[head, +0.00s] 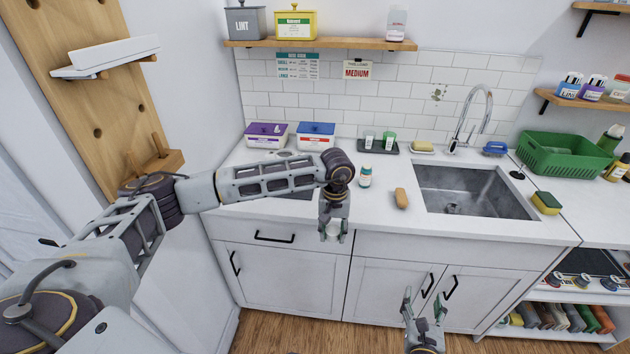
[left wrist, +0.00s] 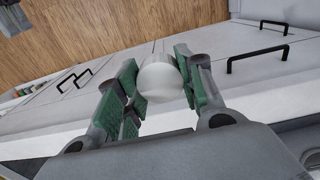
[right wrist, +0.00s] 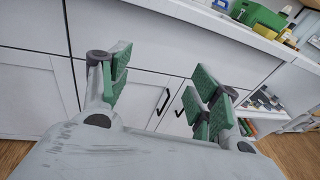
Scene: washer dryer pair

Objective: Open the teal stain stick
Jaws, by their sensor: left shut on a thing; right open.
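A small bottle-like item with teal and white on it (head: 365,177) stands upright on the counter, left of the sink; it looks like the teal stain stick, but its top is too small to make out. My left gripper (head: 333,230) is in front of the counter edge, shut on a small white rounded piece (left wrist: 160,77) that looks like a cap. The piece is apart from the teal item. My right gripper (head: 424,310) is lower, in front of the cabinet doors; in the right wrist view its fingers (right wrist: 158,95) are apart and empty.
A tan oblong object (head: 401,198) lies between the teal item and the sink (head: 470,190). Behind are a dark tray (head: 378,150) with two small items, and purple (head: 266,130) and blue-lidded (head: 316,130) boxes. A green basket (head: 560,155) stands right.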

